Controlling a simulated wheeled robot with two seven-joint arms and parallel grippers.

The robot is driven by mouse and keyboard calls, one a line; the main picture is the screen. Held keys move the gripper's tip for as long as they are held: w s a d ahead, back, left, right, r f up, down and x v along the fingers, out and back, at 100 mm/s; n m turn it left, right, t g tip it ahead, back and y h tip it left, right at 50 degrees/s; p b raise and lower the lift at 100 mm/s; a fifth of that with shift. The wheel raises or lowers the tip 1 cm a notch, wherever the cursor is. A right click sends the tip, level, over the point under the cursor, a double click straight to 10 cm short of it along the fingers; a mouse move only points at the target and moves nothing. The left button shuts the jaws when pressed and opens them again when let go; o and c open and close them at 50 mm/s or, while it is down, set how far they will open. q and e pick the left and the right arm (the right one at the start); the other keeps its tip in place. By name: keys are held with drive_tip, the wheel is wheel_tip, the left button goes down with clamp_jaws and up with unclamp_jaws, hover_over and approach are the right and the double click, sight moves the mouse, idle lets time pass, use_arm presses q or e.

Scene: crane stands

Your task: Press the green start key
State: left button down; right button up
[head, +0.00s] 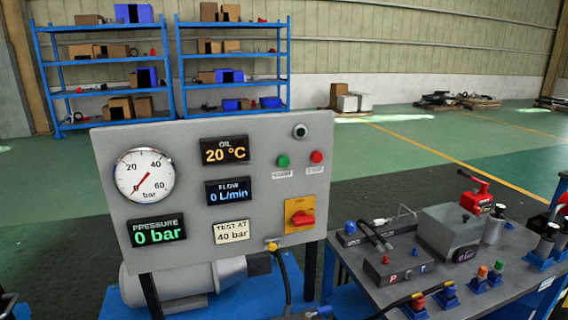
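The green start key (283,160) is a small round button on the upright grey control panel (200,265), right of the displays, with a small label under it too blurred to read surely. A red button (317,156) sits just right of it. A red rotary switch (302,217) on a yellow plate is below. The pressure display (157,231) reads 0 bar, the flow display (229,191) 0 L/min and the oil display (224,150) 20 °C. The round dial gauge (144,175) has its red needle near 0. Neither of my grippers shows clearly, and nothing covers the green key.
A grey bench (375,285) at the right holds hose fittings, a grey box (449,231) and a red hand tool (476,196). A motor (180,285) sits behind the panel. Cables hang at its lower right. Blue shelves (180,82) stand far back. The space before the panel looks free.

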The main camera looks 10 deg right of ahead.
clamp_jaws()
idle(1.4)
